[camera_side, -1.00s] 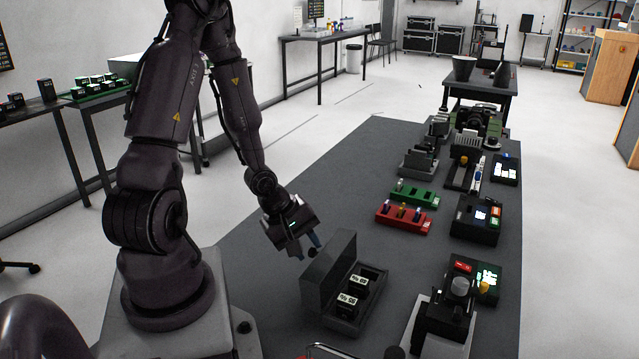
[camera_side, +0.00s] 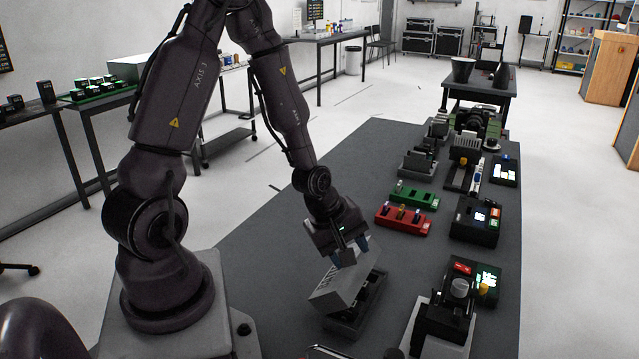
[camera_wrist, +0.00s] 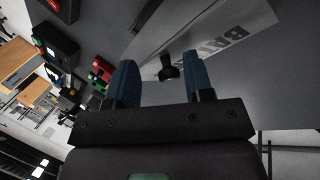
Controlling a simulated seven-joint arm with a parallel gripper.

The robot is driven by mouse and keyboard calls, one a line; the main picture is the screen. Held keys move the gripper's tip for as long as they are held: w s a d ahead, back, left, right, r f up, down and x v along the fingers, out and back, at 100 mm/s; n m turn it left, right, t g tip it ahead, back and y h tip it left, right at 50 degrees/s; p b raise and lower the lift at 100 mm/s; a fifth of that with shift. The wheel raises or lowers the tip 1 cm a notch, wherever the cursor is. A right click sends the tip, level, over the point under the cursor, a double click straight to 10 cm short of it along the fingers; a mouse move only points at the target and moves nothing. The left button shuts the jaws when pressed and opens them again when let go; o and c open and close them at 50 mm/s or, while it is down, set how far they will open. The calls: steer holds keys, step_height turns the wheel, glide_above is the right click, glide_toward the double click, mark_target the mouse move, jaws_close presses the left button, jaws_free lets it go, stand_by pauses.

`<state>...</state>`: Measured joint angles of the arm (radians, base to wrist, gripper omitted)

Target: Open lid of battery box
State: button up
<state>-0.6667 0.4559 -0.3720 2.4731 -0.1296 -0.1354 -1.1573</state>
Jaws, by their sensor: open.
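The battery box (camera_side: 346,325) is a dark open-topped case on the table. Its grey lid (camera_side: 335,288) is tilted over the box, partly open, with dark contents showing at the right. The lid's lettering shows in part in the wrist view (camera_wrist: 215,25). My gripper (camera_side: 349,252) is above the lid's raised upper edge, with blue fingers pointing down. In the wrist view my gripper (camera_wrist: 162,76) is open, with a small dark knob (camera_wrist: 168,70) showing between the fingers. I cannot tell whether the fingers touch the lid.
A red holder (camera_side: 403,219) and a green holder (camera_side: 413,197) with small parts stand behind the box. A dark device with a round knob (camera_side: 459,288) stands to the right. The grey table (camera_side: 290,205) is bare to the left of the holders.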

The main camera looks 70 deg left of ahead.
steer(key=shift+w+d+g+y, duration=0.3)
steer(key=shift+w+d+g, duration=0.05)
steer(key=shift+g, duration=0.05)
steer(key=shift+w+d+f+g+y, duration=0.35)
steer(key=shift+w+d+g+y, duration=0.3)
steer(key=shift+g+y, duration=0.05)
steer(key=shift+w+d+f+m+g+y, duration=0.4)
steer(key=shift+w+d+f+g+y, duration=0.45)
steer(key=shift+g+y, duration=0.3)
steer(key=shift+w+d+r, duration=0.15)
steer(key=shift+d+r, duration=0.05)
steer(key=shift+r, duration=0.2)
steer(key=v, duration=1.2)
steer(key=s+d+r+m+t+h, duration=0.1)
steer(key=s+r+m+t+h, duration=0.2)
steer(key=s+r+m, duration=0.8)
steer(key=shift+s+d+m+h, duration=0.4)
steer(key=shift+s+m+h, duration=0.6)
steer(key=shift+m, duration=3.2)
